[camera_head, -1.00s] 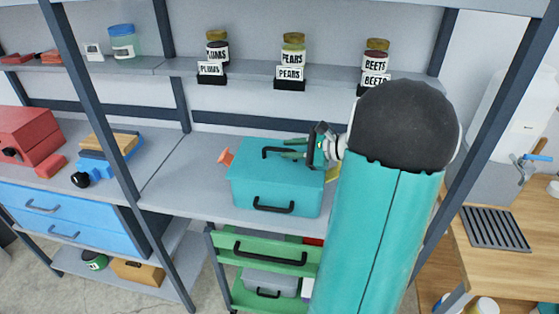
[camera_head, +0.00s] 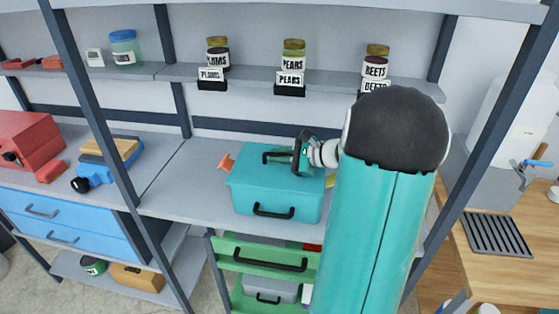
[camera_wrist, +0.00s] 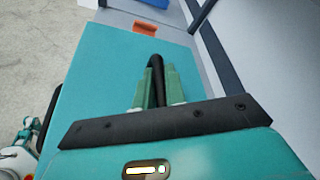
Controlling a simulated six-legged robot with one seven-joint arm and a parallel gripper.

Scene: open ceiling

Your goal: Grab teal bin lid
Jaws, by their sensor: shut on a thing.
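The teal bin (camera_head: 240,198) stands on the grey workbench shelf, with its flat teal lid (camera_head: 252,173) on top. The lid carries a black handle, and the bin's front has another black handle (camera_head: 273,211). My gripper (camera_head: 284,158) is over the lid's right part, reaching left to the lid handle. In the wrist view the green fingers of my gripper (camera_wrist: 157,88) are shut on the black lid handle (camera_wrist: 154,62), one finger on each side. The teal lid surface (camera_wrist: 100,85) spreads beneath them. The lid appears seated on the bin.
An orange object (camera_head: 226,162) sticks out behind the bin's left side. Labelled jars, including pears (camera_head: 293,55), stand on the shelf above. A blue tool (camera_head: 93,173) and red box (camera_head: 27,137) are at left. The shelf left of the bin is clear.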

